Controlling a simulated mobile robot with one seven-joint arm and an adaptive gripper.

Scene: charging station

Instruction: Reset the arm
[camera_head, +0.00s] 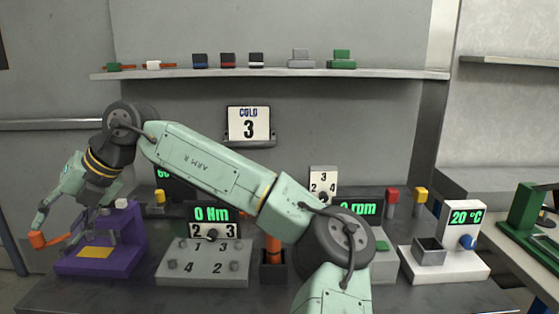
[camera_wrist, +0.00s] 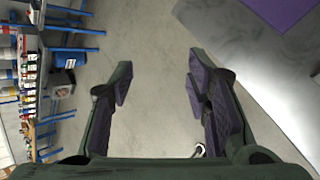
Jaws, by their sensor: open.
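My arm (camera_head: 205,160) stretches across the picture from the lower middle to the upper left, with its wrist bent downward. My gripper (camera_head: 62,222) hangs at the far left, in front of and beside the left side of a purple station (camera_head: 127,225). In the wrist view my gripper (camera_wrist: 158,88) is open, its two dark fingers wide apart with nothing between them but grey floor below. An orange-ended handle (camera_head: 38,240) shows close to the fingertips; I cannot tell whether they touch it. My arm hides part of the bench's middle and some displays.
The bench (camera_head: 120,295) carries a grey numbered block (camera_head: 205,268) and a white 20 °C station (camera_head: 455,262). Blue racks (camera_wrist: 60,50) stand left in the wrist view.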

